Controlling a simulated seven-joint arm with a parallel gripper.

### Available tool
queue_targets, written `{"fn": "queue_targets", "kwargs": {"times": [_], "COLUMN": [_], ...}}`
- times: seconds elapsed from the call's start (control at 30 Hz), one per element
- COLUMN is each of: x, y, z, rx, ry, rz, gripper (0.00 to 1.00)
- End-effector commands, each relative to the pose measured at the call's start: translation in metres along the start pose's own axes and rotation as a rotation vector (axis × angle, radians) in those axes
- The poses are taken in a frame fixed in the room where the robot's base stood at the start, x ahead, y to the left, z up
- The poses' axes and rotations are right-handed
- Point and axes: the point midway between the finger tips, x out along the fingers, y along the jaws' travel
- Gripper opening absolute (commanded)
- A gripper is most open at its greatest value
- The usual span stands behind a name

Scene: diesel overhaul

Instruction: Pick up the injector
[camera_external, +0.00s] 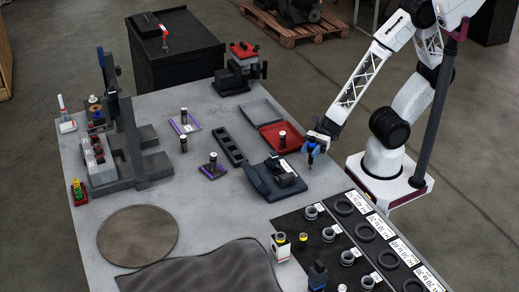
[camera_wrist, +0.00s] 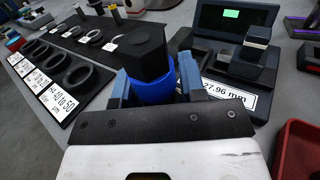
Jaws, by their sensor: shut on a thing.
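My gripper (camera_external: 312,150) is above the table near its right edge, beside the measuring device. In the wrist view its two blue-grey fingers (camera_wrist: 157,85) are shut on a part with a blue collar and a black many-sided body, which I take to be the injector (camera_wrist: 147,55). The fingers press on either side of the blue collar. In the external view a small blue and dark shape (camera_external: 311,160) shows at the fingertips. The injector's far end is hidden, and I cannot tell whether it touches the table.
The measuring device (camera_external: 262,186) with a green display (camera_wrist: 231,14) is close by. A red tray (camera_external: 270,140) is to the left. A black mat with rings (camera_external: 330,262) and white labels lies in front. Small cylinders stand on purple pads (camera_external: 221,172). The table's middle left has free room.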

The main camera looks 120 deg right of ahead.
Motion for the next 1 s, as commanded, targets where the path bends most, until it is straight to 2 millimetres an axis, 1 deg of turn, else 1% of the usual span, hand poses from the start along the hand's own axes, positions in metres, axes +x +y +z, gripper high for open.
{"fn": "queue_targets", "kwargs": {"times": [0.17, 0.27, 0.37, 0.5, 0.67, 1.0], "x": [0.0, 0.0, 0.0, -0.001, -0.026, -0.088], "y": [0.0, 0.0, 0.0, 0.001, 0.013, 0.044], "z": [0.005, 0.011, 0.02, 0.039, 0.038, 0.045], "rx": [-0.001, -0.002, -0.002, -0.003, -0.001, -0.003], "ry": [-0.001, -0.002, -0.001, -0.002, -0.001, -0.002], "rz": [0.0, 0.0, 0.0, 0.0, -0.001, -0.003], "gripper": [0.05, 0.05, 0.05, 0.05, 0.05, 0.05]}}
